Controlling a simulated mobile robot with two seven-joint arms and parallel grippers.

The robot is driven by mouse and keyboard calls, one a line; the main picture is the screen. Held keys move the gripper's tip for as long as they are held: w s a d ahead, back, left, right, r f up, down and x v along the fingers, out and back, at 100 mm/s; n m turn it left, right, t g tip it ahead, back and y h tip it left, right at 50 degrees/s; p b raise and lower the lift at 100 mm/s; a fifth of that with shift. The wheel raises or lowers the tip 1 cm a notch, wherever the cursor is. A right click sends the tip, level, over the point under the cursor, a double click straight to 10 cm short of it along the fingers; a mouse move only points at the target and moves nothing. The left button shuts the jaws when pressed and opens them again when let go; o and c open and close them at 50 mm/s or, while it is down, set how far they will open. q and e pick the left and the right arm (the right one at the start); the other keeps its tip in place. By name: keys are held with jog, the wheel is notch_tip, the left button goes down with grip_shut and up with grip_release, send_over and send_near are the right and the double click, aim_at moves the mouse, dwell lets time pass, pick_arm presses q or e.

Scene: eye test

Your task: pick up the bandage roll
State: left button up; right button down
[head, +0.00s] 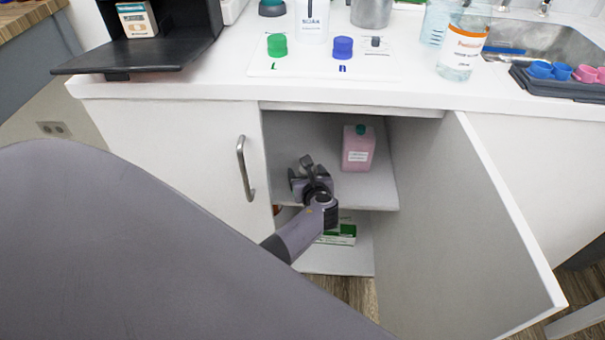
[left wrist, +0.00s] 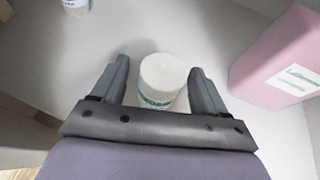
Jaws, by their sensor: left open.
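A white roll with a dark printed label, which I take to be the bandage roll (left wrist: 162,77), stands on the cabinet's upper shelf. In the left wrist view it sits between the two fingers of my left gripper (left wrist: 158,80), with a small gap visible on each side. In the head view my left gripper (head: 304,174) reaches into the open cabinet over that shelf, and the roll is hidden behind it. The left gripper is open. My right gripper is not in view.
A pink bottle (head: 357,148) stands close to the right on the same shelf (head: 379,191). Another white container (left wrist: 75,5) is farther back left. A green-white box (head: 343,234) lies on the lower shelf. The open door (head: 465,235) bounds the right, the counter edge (head: 200,90) the top.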

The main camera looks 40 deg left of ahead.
pick_arm(q)
jog(key=shift+w+a, duration=0.15)
jog(key=shift+w, duration=0.05)
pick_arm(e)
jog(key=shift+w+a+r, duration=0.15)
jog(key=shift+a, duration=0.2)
pick_arm(q)
jog(key=shift+f, duration=0.1)
jog(key=c, duration=1)
jog(key=shift+c, duration=0.2)
